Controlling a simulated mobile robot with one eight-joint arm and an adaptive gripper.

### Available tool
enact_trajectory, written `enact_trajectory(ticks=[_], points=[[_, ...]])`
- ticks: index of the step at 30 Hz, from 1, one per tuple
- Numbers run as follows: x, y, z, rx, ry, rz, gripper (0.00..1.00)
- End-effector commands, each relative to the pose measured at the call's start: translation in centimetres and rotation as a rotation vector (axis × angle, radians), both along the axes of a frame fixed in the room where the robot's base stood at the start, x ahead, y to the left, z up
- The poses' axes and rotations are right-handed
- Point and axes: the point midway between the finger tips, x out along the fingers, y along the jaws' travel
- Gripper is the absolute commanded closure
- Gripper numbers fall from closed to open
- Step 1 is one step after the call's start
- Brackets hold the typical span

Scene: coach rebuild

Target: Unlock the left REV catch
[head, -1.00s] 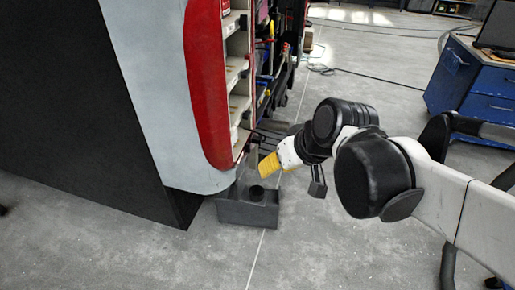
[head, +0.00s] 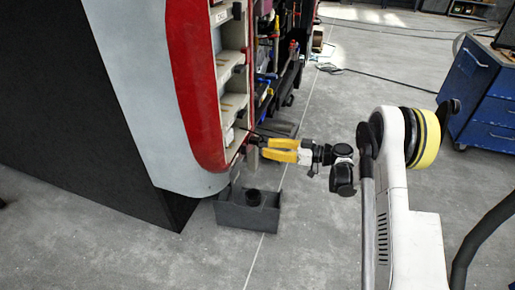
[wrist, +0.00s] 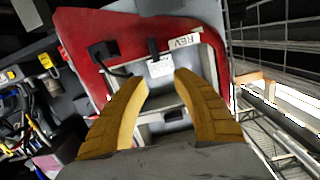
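In the wrist view, a white REV label (wrist: 184,41) sits on a red panel (wrist: 80,38). A small black catch-like piece (wrist: 153,50) stands just left of the label. A second black piece (wrist: 103,53) with a dark bent rod lies further left. I cannot tell which of them is the left REV catch, nor whether either is locked. My gripper (wrist: 160,78) has its two yellow fingers spread, with nothing between them. In the head view my gripper (head: 262,148) points left at the lower edge of the red-framed cabinet (head: 190,90), close to it; contact cannot be told.
A grey open bin (head: 232,215) stands on the floor below my gripper. Cabinet shelves (head: 232,62) with tools rise behind it. A blue drawer unit (head: 485,95) stands at the right. The floor between is mostly clear, with cables (head: 340,70) further back.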

Motion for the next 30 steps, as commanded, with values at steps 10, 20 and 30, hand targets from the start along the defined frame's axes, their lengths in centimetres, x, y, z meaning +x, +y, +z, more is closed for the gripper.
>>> enact_trajectory(ticks=[10, 20, 30], points=[[-0.3, 0.2, -3.9, 0.077, -0.135, 0.03, 0.67], [1.8, 6.0, -4.0, 0.076, -0.132, 0.031, 0.67], [3.2, 9.5, -3.8, 0.075, -0.131, 0.027, 0.67]])
